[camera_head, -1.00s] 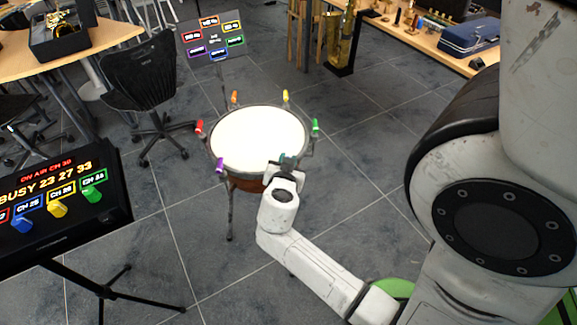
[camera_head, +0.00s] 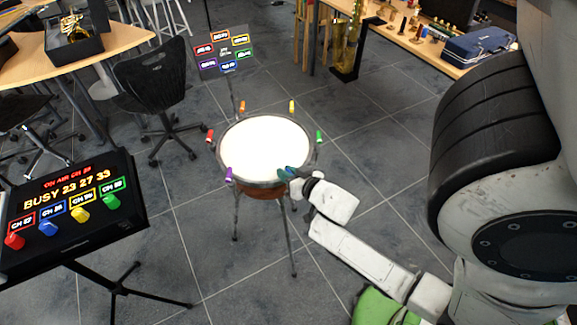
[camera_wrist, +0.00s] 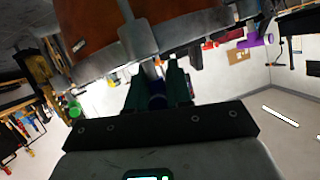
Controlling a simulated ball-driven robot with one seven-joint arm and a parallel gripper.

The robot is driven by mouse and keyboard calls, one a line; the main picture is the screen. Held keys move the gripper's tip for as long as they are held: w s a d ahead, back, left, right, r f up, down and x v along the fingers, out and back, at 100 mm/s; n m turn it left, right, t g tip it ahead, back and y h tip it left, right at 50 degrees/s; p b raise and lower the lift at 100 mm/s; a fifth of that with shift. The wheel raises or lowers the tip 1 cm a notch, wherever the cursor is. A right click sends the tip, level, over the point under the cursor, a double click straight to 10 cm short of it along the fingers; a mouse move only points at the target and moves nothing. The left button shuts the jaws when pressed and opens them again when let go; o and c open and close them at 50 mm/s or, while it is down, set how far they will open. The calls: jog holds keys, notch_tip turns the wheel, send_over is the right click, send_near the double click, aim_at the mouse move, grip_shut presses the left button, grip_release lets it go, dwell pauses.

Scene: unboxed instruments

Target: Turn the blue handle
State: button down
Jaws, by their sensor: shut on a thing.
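A kettledrum (camera_head: 264,146) with a white head stands on thin legs in the middle of the head view. Coloured handles sit around its rim: red (camera_head: 210,136), orange (camera_head: 242,107), yellow (camera_head: 292,106), green (camera_head: 319,136) and purple (camera_head: 229,174). My gripper (camera_head: 287,173) is at the near right rim, shut on the blue handle. In the wrist view the dark blue handle (camera_wrist: 157,102) shows between my two fingers, below the drum's metal rim. The fingers and wrist hide most of the handle.
A black panel (camera_head: 70,190) with coloured knobs stands on a tripod at left. A sign (camera_head: 223,53) with coloured labels stands behind the drum. A black chair (camera_head: 150,85) is behind left. A bench with a blue case (camera_head: 480,45) is at back right.

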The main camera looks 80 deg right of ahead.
jog(key=shift+w+a+n+t+y+p, duration=0.15)
jog(key=shift+n+t+y+p, duration=0.25)
jog(key=shift+n+y+p, duration=0.15)
jog(key=c, duration=1.1)
grip_release()
jog(key=v, duration=1)
jog(key=shift+s+a+b, duration=0.2)
jog(key=shift+s+b, duration=0.15)
jog(key=shift+b, duration=0.1)
